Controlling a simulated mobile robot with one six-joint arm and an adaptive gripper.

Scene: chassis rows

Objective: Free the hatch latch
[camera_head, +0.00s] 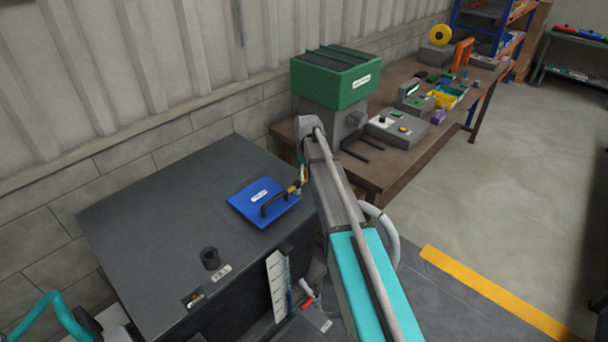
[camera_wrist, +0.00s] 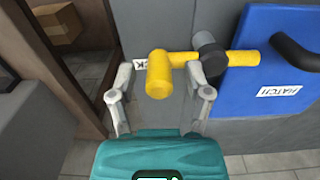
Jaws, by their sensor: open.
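The blue hatch (camera_head: 250,210) with a black handle is set on top of a dark grey cabinet. It also shows in the wrist view (camera_wrist: 235,85), with a label reading HATCH. The yellow latch (camera_wrist: 228,63) has a dark pivot at the hatch's edge; its bar reaches left from the hatch and ends in a thick knob. In the head view the latch (camera_head: 295,186) is a small yellow piece at the hatch's right edge. My gripper (camera_wrist: 160,76) is open, with one finger on each side of the knob; I cannot tell whether either finger touches it. A label beside the knob is partly hidden.
The cabinet top (camera_head: 165,205) carries a black ring-shaped part (camera_head: 210,258) toward the front. A wooden bench (camera_head: 400,160) with a green-topped machine (camera_head: 335,85) and small parts stands to the right. A wall runs behind the cabinet. Floor is clear at the right.

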